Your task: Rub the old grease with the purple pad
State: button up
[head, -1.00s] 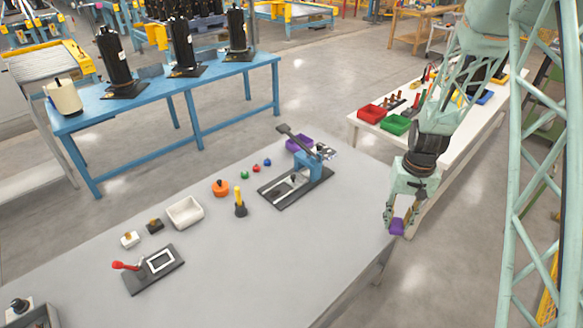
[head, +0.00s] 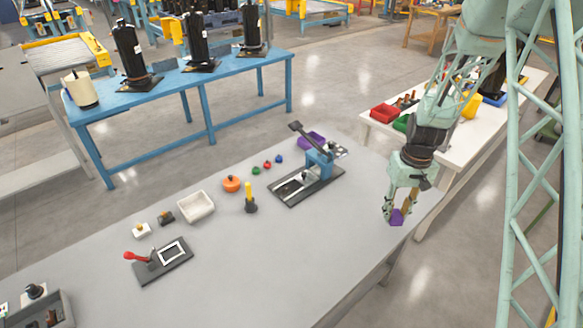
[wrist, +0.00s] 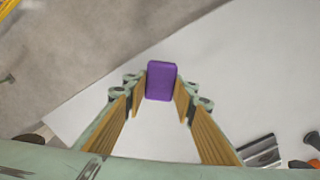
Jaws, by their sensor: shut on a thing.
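My gripper (head: 396,214) is shut on the purple pad (head: 397,217) and holds it over the right end of the grey table (head: 250,258). In the wrist view the pad (wrist: 161,81) sits upright between my two fingertips (wrist: 161,86), with the pale table top behind it. I cannot tell its exact height above the table. No patch of old grease can be made out for sure.
A yellow-handled tool (head: 250,197), an orange pot (head: 231,184), a white tray (head: 196,207) and a red-handled fixture (head: 163,260) stand farther left. The front middle is clear.

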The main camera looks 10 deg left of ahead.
jog(key=w+a+n+p, duration=0.1)
jog(key=w+a+n, duration=0.3)
jog(key=a+n, duration=0.4)
jog(key=w+a+r+n, duration=0.1)
jog(key=w+a+n, duration=0.3)
jog(key=a+n, duration=0.5)
jog(key=w+a+n+p, duration=0.1)
jog(key=w+a+n, duration=0.3)
jog(key=a, duration=1.8)
jog(key=shift+w+a+r+n+p, duration=0.2)
jog(key=shift+w+a+n+p, duration=0.15)
jog(key=shift+n, duration=1.95)
